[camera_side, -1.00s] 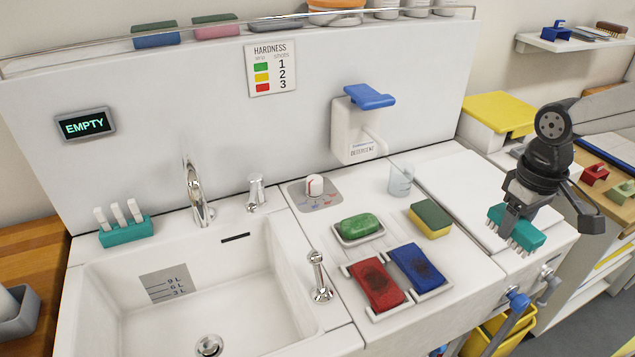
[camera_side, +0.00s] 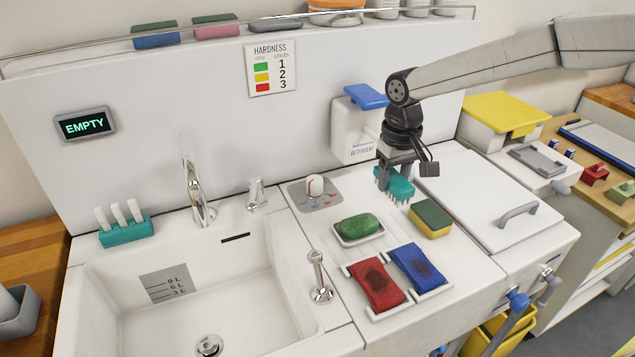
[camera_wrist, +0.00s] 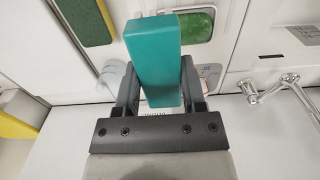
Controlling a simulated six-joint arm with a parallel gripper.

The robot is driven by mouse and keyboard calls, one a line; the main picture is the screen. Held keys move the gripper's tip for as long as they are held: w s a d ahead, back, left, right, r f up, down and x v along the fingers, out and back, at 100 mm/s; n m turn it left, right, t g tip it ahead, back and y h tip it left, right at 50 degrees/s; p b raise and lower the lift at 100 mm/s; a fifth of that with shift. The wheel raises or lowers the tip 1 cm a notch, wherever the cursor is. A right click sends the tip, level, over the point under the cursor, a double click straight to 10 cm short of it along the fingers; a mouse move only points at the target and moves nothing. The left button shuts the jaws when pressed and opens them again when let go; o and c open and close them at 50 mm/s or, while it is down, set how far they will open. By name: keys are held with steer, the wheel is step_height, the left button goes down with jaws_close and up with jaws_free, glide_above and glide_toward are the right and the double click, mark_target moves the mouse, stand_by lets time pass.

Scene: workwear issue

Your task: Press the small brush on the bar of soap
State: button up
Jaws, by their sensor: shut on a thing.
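The small brush (camera_side: 396,184) has a teal back and white bristles that point down. My gripper (camera_side: 397,178) is shut on it and holds it above the counter, behind the sponge and to the right of the soap. The brush's teal back (camera_wrist: 154,55) fills the space between the fingers in the wrist view. The green bar of soap (camera_side: 358,227) lies in a white dish (camera_side: 376,238) beside the sink. In the wrist view the soap (camera_wrist: 196,26) is partly hidden behind the brush. The brush and soap are apart.
A green and yellow sponge (camera_side: 431,218) lies right of the soap. Red (camera_side: 376,284) and blue (camera_side: 417,266) cloth pads lie in front. A detergent dispenser (camera_side: 352,130) hangs on the wall behind my gripper. The sink (camera_side: 205,275) is at the left.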

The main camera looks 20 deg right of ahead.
steer(key=w+a+f, duration=0.2)
steer(key=w+a, duration=0.2)
steer(key=shift+f, duration=0.2)
steer(key=shift+f, duration=0.1)
steer(key=shift+f, duration=2.9)
steer(key=shift+s+f, duration=0.1)
steer(key=shift+f, duration=0.55)
stand_by(0.8)
steer(key=shift+r, duration=0.1)
step_height(320, 180, up, 7)
stand_by(1.2)
stand_by(0.5)
